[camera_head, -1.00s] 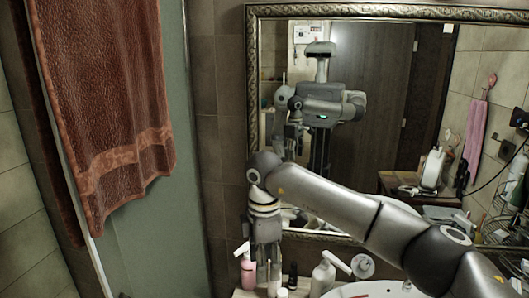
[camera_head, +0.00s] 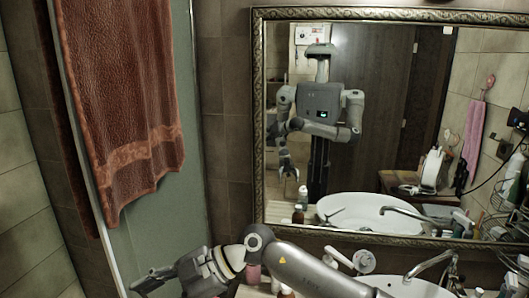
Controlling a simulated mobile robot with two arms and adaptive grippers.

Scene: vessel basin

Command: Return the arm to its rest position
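My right arm comes in from the lower right and bends at a joint in front of the mirror. Its gripper (camera_head: 150,283) is at the bottom edge, left of the basin counter and below the hanging towel. It points left and slightly down. Nothing shows held in it, but its finger opening is not clear. My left gripper does not show directly. The mirror (camera_head: 400,60) reflects my body, a bent arm across the chest and a small gripper hanging at the left.
A brown towel (camera_head: 120,90) hangs at the left. The white basin (camera_head: 405,287) with its tap (camera_head: 432,265) is at the lower right. A wire rack (camera_head: 505,225) is at the right.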

